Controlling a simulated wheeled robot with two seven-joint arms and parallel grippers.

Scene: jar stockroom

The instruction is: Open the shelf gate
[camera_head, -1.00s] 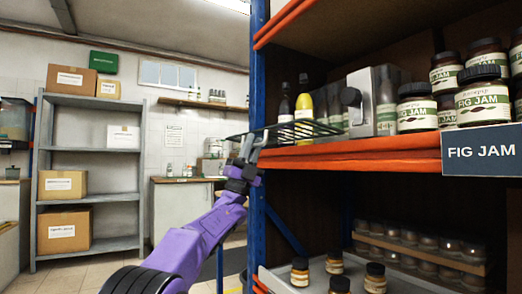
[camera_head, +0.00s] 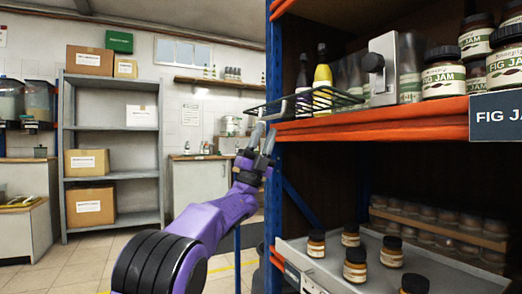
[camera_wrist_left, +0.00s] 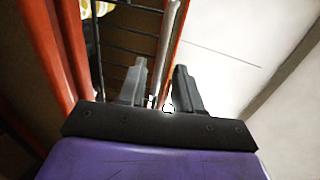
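The shelf gate appears to be the dark wire frame (camera_head: 305,102), which sticks out to the left from the orange-edged jam shelf. My left gripper (camera_head: 264,135) is at the gate's near side, by the blue post, with its two fingers apart. In the left wrist view, the wire bars (camera_wrist_left: 128,45) lie left of the gripper (camera_wrist_left: 158,68), and a grey rail (camera_wrist_left: 167,42) runs between the open fingers in the picture. I cannot tell whether a finger touches it. My right gripper is not in view.
A blue post (camera_head: 273,170) and orange shelf edge (camera_head: 380,132) are close to my left gripper. Dark and yellow bottles (camera_head: 322,78), a grey panel with a black knob (camera_head: 384,75) and fig jam jars (camera_head: 443,78) stand on that shelf. Small jars (camera_head: 355,265) stand below. Left floor is clear.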

